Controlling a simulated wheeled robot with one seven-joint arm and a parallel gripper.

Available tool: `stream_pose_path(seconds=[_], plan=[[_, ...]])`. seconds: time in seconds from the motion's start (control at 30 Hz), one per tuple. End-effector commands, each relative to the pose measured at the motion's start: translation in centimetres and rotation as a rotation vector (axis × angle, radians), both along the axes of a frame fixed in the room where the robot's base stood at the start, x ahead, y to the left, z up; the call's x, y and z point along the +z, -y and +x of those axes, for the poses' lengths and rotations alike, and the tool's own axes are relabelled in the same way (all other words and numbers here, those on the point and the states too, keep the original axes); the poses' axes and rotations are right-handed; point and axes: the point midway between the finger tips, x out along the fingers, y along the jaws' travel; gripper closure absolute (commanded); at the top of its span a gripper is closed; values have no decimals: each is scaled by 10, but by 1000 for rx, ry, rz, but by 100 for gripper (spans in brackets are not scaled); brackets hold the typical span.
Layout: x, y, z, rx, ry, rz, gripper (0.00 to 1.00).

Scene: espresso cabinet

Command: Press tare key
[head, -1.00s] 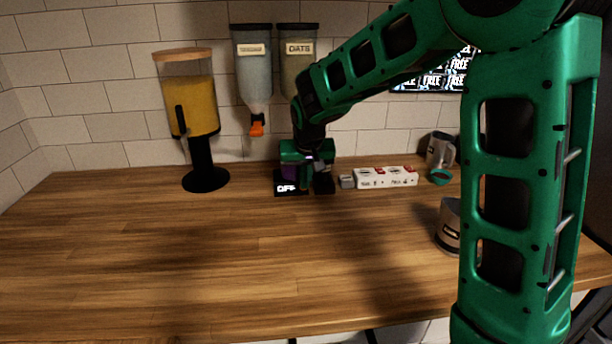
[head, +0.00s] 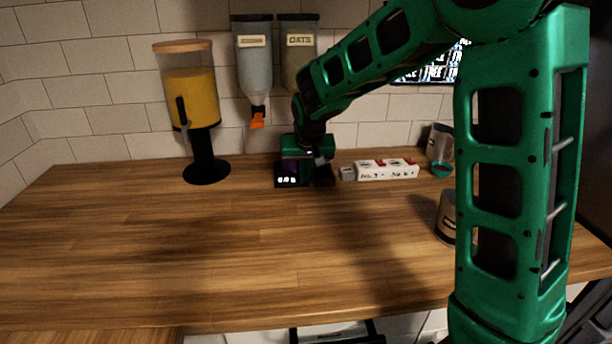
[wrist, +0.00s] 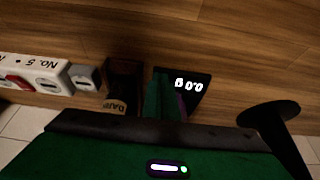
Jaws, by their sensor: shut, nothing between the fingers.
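A small black scale (head: 286,181) sits at the back of the counter, below the hanging dispensers. Its lit display shows white digits, and in the wrist view the scale (wrist: 190,92) reads 0.0 beside a small symbol. My gripper (head: 309,174) is shut and empty, pointing down at the scale's right side. In the wrist view my gripper's green fingers (wrist: 161,95) are together just left of the display. The tare key cannot be made out, and whether the fingertips touch the scale cannot be told. A purple patch shows beside the fingers, partly hidden.
A dark box (head: 325,178) stands close to the right of my gripper, then a white numbered strip (head: 385,169). Two hanging dispensers are above. Metal pitchers (head: 446,215) are at right. The front counter is clear.

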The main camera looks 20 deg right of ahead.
Motion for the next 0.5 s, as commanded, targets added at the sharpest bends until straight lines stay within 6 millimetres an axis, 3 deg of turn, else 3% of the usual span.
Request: stream_pose_path(seconds=[0.07,0.5], plan=[[-2,1,-7,0,-19,-3,100],[73,-5,-26,-1,2,-1,100]])
